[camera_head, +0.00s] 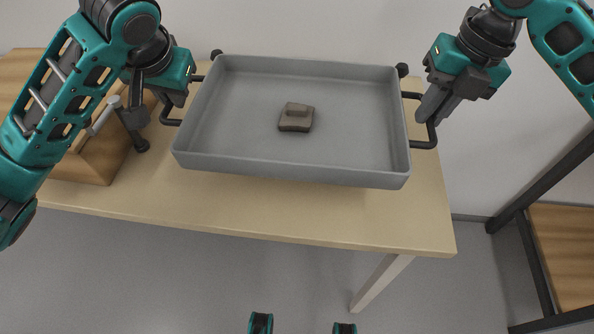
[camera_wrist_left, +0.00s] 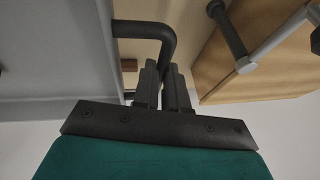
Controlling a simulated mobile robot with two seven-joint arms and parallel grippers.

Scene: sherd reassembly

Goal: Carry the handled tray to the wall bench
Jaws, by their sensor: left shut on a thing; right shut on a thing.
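The grey handled tray (camera_head: 330,165) is over the pale wooden bench (camera_head: 300,215) by the wall, sitting slightly askew to its edge. I cannot tell whether its underside touches the bench top. A small brown-grey sherd lump (camera_head: 296,118), perhaps two stacked pieces, lies near the tray's middle. My left gripper (camera_head: 172,103) is shut on the tray's left black handle, which also shows between the fingers in the left wrist view (camera_wrist_left: 160,32). My right gripper (camera_head: 434,108) is shut on the right black handle (camera_head: 424,144).
A wooden box or rack (camera_head: 90,160) with dark and metal tools stands on the bench close left of the tray. The bench's front strip and right end are clear. A black-framed wooden shelf (camera_head: 565,245) stands at the lower right, apart from the bench.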

